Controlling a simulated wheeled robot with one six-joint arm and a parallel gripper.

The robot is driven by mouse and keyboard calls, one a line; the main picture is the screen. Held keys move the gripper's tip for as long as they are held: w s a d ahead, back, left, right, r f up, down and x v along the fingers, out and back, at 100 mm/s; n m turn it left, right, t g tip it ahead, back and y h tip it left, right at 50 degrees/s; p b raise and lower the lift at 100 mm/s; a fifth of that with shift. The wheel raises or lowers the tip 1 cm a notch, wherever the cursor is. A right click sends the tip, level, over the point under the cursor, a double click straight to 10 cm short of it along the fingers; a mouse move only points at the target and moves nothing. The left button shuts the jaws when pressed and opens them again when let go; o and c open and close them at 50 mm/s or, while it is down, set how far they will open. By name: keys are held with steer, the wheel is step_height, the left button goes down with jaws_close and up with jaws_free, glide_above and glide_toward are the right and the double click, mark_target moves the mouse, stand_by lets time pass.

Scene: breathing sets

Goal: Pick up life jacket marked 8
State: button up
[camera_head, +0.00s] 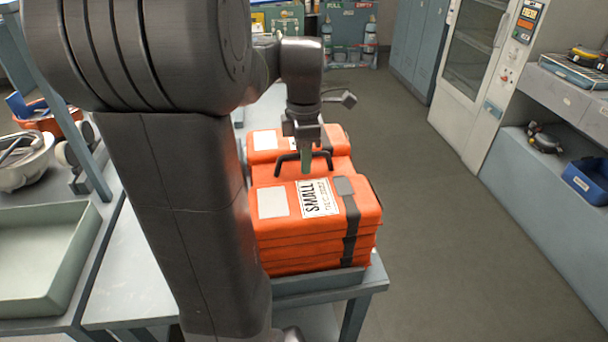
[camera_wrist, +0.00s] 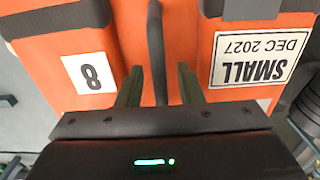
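An orange life jacket (camera_head: 330,215) lies on top of a stack, with a "SMALL" date label on its near part. In the wrist view the jacket (camera_wrist: 200,45) shows upside down, with a white "8" label (camera_wrist: 89,72) on the left and the "SMALL DEC 2027" label (camera_wrist: 258,55) on the right. Its black handle (camera_wrist: 156,45) runs between them; it also shows in the head view (camera_head: 281,163). My gripper (camera_wrist: 160,75) is open, its green fingers on either side of the handle with gaps between. My gripper (camera_head: 306,162) is low over the jacket. The "8" is unreadable in the head view.
The stack rests on a grey table (camera_head: 335,284) beside an open floor aisle (camera_head: 430,220). A cabinet (camera_head: 475,70) and a bench (camera_head: 545,190) line the right.

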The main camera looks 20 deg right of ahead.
steer(key=shift+c, duration=0.3)
jaws_close()
steer(key=shift+r, duration=0.1)
stand_by(1.0)
